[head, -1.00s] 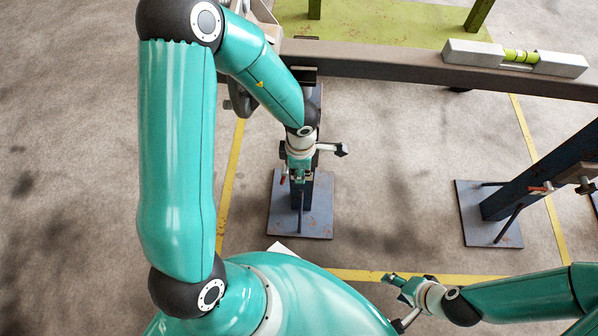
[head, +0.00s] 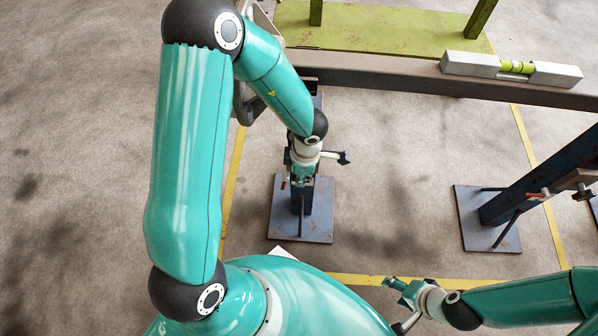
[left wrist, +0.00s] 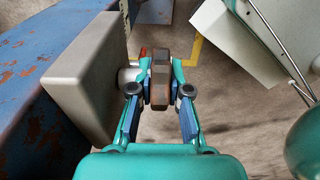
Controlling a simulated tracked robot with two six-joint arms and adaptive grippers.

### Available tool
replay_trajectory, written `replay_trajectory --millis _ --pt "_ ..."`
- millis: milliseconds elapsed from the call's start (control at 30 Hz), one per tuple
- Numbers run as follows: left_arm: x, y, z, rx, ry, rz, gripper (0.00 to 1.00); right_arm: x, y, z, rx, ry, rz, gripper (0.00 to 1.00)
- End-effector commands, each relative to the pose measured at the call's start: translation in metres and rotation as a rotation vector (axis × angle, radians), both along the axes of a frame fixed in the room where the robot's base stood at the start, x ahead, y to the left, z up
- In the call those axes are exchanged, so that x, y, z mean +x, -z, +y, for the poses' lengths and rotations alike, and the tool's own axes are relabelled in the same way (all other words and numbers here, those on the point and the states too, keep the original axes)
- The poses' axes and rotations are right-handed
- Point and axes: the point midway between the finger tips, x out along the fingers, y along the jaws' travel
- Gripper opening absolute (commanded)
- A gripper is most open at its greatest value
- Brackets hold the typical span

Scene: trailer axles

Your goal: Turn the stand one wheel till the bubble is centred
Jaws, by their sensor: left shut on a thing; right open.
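My left gripper (head: 303,176) is shut on the stand one wheel (left wrist: 160,76). In the left wrist view the wheel is a dark, brownish-grey disc seen edge-on between the two fingers. Stand one (head: 314,212) is a worn blue post on a square base plate, largely behind my left arm in the head view. The spirit level (head: 470,64) lies on the grey beam (head: 400,76) at the right. Its yellow-green vial (head: 517,67) shows, but the bubble is too small to tell. My right gripper (head: 402,293) is open and empty at lower right.
A second blue stand (head: 510,198) with a red-tipped handle is at the right. A grey block (left wrist: 85,75) sits close left of the wheel in the left wrist view. A green platform (head: 385,25) lies behind the beam. Concrete floor between the stands is clear.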

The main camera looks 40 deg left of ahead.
Motion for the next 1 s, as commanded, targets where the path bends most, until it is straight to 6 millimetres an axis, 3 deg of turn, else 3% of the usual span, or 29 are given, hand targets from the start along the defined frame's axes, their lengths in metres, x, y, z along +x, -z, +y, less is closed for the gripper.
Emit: replay_trajectory --millis 33,300,500,733,1000 --pt "-0.003 -0.004 -0.004 0.016 0.007 0.021 0.0 0.0 -0.013 0.0 0.0 0.0 0.0 0.58" --pt "-0.003 -0.006 -0.006 0.188 0.007 0.128 0.0 0.0 -0.058 0.0 0.0 0.0 0.0 0.58" --pt "-0.002 -0.004 -0.006 0.348 0.005 0.223 0.0 0.0 -0.084 0.0 0.0 0.0 0.0 0.58" --pt "-0.002 0.003 -0.006 0.535 0.004 0.335 0.0 0.0 -0.09 0.0 0.0 0.0 0.0 0.58" --pt "-0.001 0.009 -0.006 0.741 0.004 0.461 0.0 0.0 -0.072 0.0 0.0 0.0 0.0 0.58"
